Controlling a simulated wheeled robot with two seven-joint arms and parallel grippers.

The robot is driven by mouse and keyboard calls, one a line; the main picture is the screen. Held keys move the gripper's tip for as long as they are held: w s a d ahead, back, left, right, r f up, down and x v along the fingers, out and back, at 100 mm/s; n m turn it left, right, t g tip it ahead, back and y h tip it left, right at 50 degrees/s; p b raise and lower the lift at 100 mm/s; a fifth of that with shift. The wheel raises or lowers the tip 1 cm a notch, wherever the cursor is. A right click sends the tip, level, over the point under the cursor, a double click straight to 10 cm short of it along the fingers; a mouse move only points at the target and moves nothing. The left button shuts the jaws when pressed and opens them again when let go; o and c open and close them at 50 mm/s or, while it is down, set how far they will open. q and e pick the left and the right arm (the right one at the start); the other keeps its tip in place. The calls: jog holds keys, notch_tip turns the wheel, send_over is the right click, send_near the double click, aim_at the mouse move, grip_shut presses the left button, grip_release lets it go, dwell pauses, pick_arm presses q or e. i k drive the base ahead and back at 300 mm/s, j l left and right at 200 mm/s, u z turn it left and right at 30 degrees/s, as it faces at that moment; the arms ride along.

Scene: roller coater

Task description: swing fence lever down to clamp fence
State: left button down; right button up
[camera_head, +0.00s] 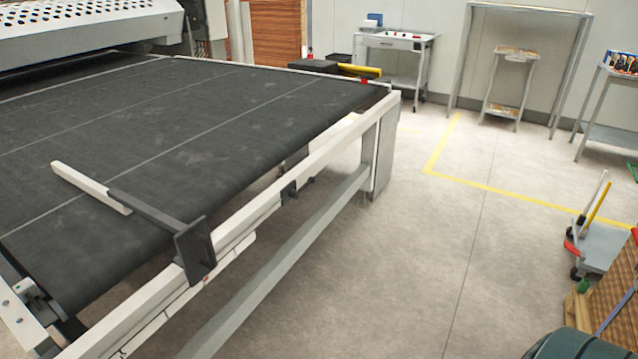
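A fence assembly sits at the near side of the wide dark conveyor belt (190,110). It has a short white bar (88,186) over the belt, a dark arm (150,212) and an upright dark plate (194,252) at the pale side rail (320,155). A small black handle-like part (291,190) sits on the outer side of the rail, farther along. I cannot tell whether this is the fence lever, and no lever shows clearly at the plate. Neither gripper is in view.
The machine's grey frame leg (379,150) stands at the belt's far right corner. Open floor (410,260) lies right of the rail. A cart (600,245) stands at the right edge, with a wooden crate (610,300) below it. A steel table (395,45) stands behind.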

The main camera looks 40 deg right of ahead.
aim_at(294, 194)
jog(key=z, duration=1)
